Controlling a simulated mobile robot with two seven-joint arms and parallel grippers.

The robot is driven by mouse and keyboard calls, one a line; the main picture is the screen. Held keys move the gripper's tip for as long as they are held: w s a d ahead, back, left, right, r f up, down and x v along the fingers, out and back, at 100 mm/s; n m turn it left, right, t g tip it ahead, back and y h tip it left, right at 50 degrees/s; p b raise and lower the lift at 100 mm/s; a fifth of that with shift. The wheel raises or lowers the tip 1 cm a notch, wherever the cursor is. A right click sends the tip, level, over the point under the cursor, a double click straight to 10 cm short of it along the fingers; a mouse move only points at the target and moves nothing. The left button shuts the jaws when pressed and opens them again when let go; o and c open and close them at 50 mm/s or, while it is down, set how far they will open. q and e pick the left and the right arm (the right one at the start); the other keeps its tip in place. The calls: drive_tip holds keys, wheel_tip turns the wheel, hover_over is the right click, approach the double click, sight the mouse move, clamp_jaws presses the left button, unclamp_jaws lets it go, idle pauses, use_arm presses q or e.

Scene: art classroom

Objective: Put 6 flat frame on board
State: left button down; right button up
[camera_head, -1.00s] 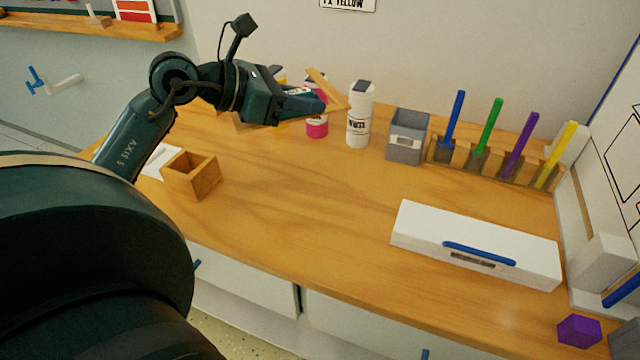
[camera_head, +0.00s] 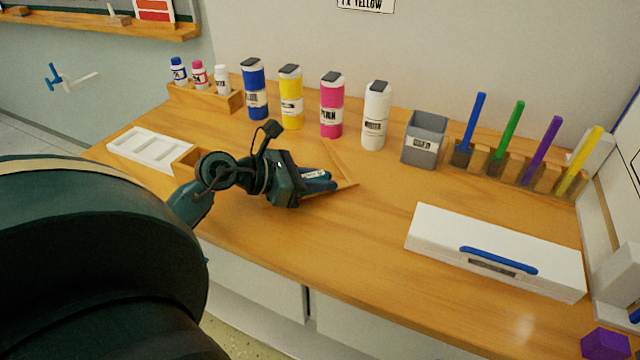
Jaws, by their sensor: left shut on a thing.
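My left gripper (camera_head: 322,181) is low over the middle of the wooden table and shut on a thin, wood-coloured flat frame (camera_head: 346,186). The frame is tilted at the fingertips, and part of it is hidden by the fingers. I cannot tell whether it touches the table. A white board-like panel with black lines (camera_head: 633,130) shows only partly at the right edge. I cannot tell if it is the task's board. My right gripper is not in view.
A white case (camera_head: 440,235) lies front right. A white tray (camera_head: 128,146) lies left. The front middle of the table is clear.

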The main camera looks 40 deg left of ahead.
use_arm(q)
drive_tip(key=shift+f, duration=0.25)
drive_tip(key=shift+f, duration=0.2)
drive_tip(key=c, duration=1.4)
unclamp_jaws()
drive_tip(key=shift+o, duration=0.2)
